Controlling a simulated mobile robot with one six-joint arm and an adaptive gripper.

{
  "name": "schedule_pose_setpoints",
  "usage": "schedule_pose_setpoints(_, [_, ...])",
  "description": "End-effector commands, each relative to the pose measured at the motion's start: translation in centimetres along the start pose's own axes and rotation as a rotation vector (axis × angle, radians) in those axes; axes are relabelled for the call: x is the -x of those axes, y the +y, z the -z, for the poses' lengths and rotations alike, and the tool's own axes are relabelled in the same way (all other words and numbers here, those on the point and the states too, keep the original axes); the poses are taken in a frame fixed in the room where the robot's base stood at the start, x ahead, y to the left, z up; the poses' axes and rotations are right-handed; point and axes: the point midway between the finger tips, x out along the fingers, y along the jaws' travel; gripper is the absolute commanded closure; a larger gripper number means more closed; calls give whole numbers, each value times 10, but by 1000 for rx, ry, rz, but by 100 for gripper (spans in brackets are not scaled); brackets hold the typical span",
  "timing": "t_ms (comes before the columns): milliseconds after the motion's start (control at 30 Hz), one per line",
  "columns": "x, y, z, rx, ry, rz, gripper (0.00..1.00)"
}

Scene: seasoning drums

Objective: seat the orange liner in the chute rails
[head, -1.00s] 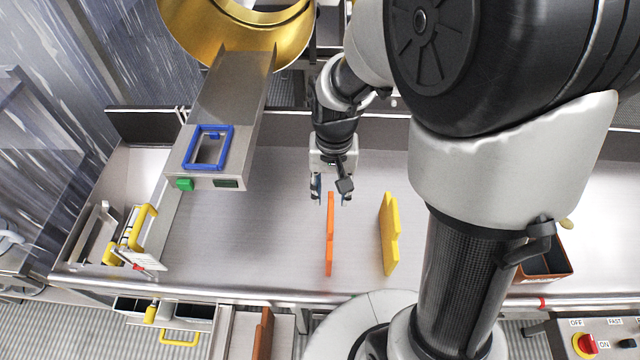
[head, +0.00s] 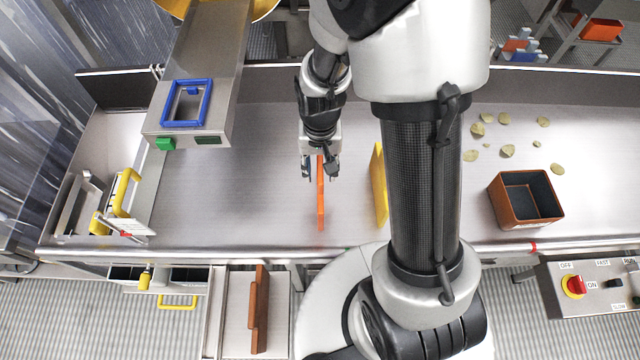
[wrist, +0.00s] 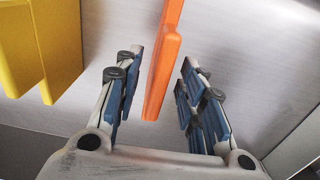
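The orange liner (head: 321,208) is a thin upright panel standing on the steel table, pointing away from me. My gripper (head: 320,172) is at its far end, fingers open on both sides of it. In the wrist view the orange liner (wrist: 163,65) passes between the blue-padded fingers of my gripper (wrist: 160,90), with a gap on each side. A steel chute (head: 205,65) comes down from the gold drum at the upper left. I cannot make out which parts are its rails.
A yellow panel (head: 379,190) stands just right of the orange liner. A brown open box (head: 525,205) and several loose chips are farther right. A yellow-handled piece (head: 126,195) is at the left. A brown panel (head: 258,310) stands in the open drawer. Table left of the liner is clear.

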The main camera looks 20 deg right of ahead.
Motion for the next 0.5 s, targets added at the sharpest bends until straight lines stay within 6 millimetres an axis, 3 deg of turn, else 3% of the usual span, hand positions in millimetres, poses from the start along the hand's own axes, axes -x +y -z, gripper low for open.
schedule_pose_setpoints(100, [1, 0, 0, 0, 0, 0, 65])
schedule_pose_setpoints(500, [1, 0, 0, 0, 0, 0, 91])
